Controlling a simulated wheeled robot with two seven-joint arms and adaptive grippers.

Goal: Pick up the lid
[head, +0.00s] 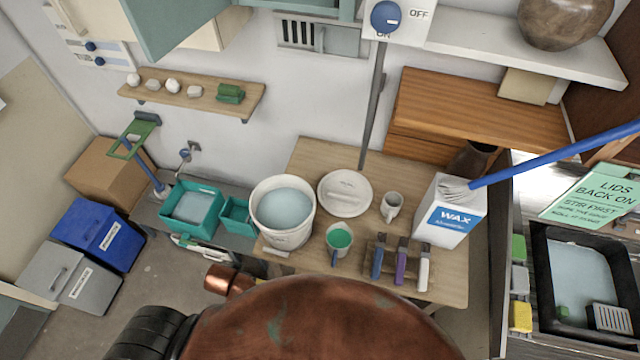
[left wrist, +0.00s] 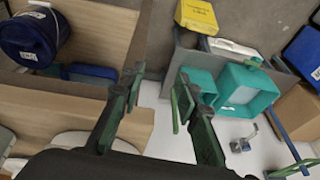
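The lid (head: 345,193) is a round off-white disc with a raised handle bar. It lies flat on the wooden table in the head view, just right of a white bucket (head: 284,215) filled with pale blue-grey liquid. The bucket stands open, with the lid beside it. My left gripper (left wrist: 160,88) shows in the left wrist view, its two dark green fingers spread apart with nothing held between them. I cannot make out the lid for certain in that view. My left gripper does not show in the head view, and my right gripper is in neither view.
Near the lid are a white mug (head: 391,206), a cup of green glaze (head: 339,239), a rack with several coloured handles (head: 399,264) and a wax container (head: 450,212). A teal tub (head: 190,208) stands left; it also shows in the left wrist view (left wrist: 262,88). A shelf (head: 190,96) hangs above.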

